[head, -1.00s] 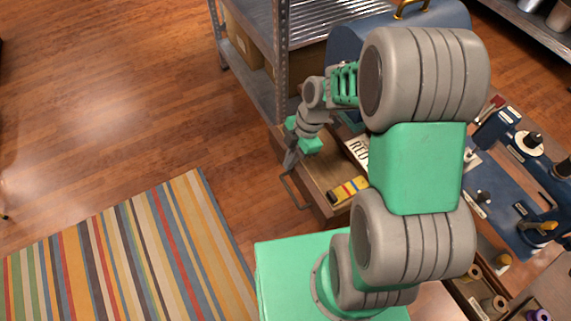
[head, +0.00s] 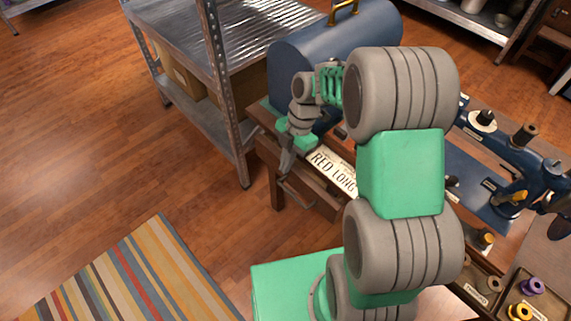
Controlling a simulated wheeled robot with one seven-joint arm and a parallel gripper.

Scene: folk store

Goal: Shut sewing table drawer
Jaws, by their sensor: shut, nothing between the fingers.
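The wooden sewing table (head: 270,126) stands right of centre, partly hidden behind my arm. Its drawer (head: 322,194) has a thin metal handle (head: 297,196) on the front. The drawer's inside does not show, and its front looks close to flush with the table; my arm hides its right part, so I cannot tell whether a small gap is left. My gripper (head: 284,172) is shut and empty, pointing down at the drawer front beside the left end of the handle. I cannot tell whether it touches.
A blue domed case (head: 295,62) stands at the back, and a blue sewing machine (head: 515,165) at the right. A metal shelf (head: 212,50) stands left of the table. A striped rug (head: 135,275) lies on open floor.

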